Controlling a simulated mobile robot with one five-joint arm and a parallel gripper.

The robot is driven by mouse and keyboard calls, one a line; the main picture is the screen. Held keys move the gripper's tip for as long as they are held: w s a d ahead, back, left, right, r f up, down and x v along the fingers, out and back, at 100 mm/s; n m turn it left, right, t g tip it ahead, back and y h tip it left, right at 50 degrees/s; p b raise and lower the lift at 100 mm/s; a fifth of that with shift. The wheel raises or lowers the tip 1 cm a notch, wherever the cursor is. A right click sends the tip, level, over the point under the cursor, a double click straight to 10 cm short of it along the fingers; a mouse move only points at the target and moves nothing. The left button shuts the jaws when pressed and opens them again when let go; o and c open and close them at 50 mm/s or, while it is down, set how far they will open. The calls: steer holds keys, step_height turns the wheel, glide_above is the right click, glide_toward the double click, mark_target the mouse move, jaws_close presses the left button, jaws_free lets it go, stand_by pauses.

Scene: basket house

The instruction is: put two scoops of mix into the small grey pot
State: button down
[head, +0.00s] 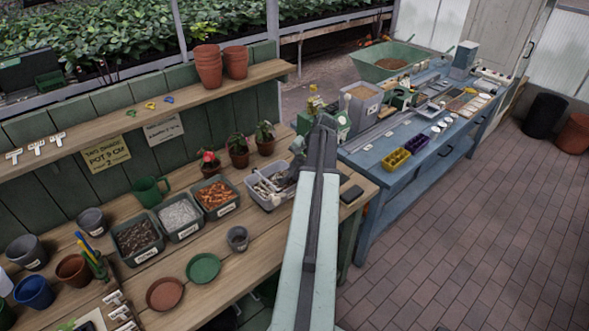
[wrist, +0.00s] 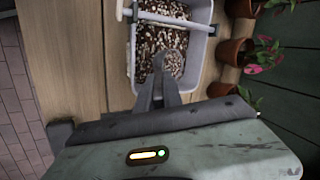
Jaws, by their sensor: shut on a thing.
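My gripper (wrist: 163,92) is shut on a grey scoop (wrist: 172,62) in the wrist view. The scoop's round bowl is over or in the mix (wrist: 147,42), with speckled mix showing in the bowl. I cannot tell how deep it sits. The mix is brown and white and lies in a pale grey tub (wrist: 207,45); this tub also shows in the head view (head: 262,199), partly hidden by my arm. The small grey pot (head: 237,240) stands upright on the bench, left of and nearer than the tub. Its inside looks dark; I cannot tell its contents.
A white bar (wrist: 165,20) lies across the tub. Bins of dark mix (head: 137,240), white grit (head: 180,218) and orange bark (head: 214,196) stand left. Potted plants (head: 238,152) stand behind. Red (head: 165,294) and green (head: 203,268) saucers lie near the small pot.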

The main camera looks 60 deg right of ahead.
steer(key=shift+t, duration=0.6)
steer(key=shift+s+r+p, duration=0.2)
steer(key=shift+r+p, duration=1.2)
steer(key=shift+r, duration=0.5)
steer(key=shift+s+r+p, duration=0.2)
steer(key=shift+r+p, duration=1.15)
steer(key=shift+r, duration=0.55)
